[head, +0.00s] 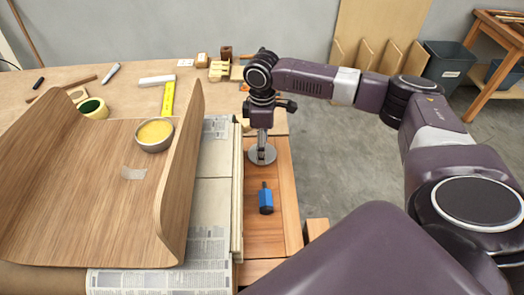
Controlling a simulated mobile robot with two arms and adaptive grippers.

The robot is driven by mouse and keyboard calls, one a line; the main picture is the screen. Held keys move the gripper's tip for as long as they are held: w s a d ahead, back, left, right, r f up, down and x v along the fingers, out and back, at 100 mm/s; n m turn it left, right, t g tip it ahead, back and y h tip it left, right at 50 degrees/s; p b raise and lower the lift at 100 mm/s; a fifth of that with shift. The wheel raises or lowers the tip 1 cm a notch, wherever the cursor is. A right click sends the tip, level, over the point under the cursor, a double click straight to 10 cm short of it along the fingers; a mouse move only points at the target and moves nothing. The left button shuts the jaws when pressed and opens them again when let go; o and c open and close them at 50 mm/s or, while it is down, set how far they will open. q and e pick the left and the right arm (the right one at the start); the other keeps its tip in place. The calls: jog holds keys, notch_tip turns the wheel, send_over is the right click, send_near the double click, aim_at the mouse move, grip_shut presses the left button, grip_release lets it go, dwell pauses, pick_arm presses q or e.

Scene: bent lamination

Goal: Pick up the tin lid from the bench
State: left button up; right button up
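The tin lid (268,157) is a round, flat grey disc on the wooden bench, in the recessed strip right of the pale rail. My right gripper (261,154) points down over the lid, its fingers overlapping the disc's middle. The fingers look narrow from here, and I cannot tell whether they grip the lid or only stand over it. The lid seems at bench level. My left gripper is out of view.
A blue-bodied tool (266,201) lies nearer on the same strip. Left are a bent wood panel (95,190) with a tall side, an open tin of yellow paste (154,132), a tape roll (93,108) and newspaper (160,280). Small blocks (220,70) stand at the back.

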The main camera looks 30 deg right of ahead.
jog(key=c, duration=0.5)
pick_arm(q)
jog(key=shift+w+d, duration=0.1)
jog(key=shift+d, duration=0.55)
pick_arm(e)
jog(key=c, duration=0.6)
jog(key=shift+o, duration=0.2)
jog(key=shift+r, duration=0.1)
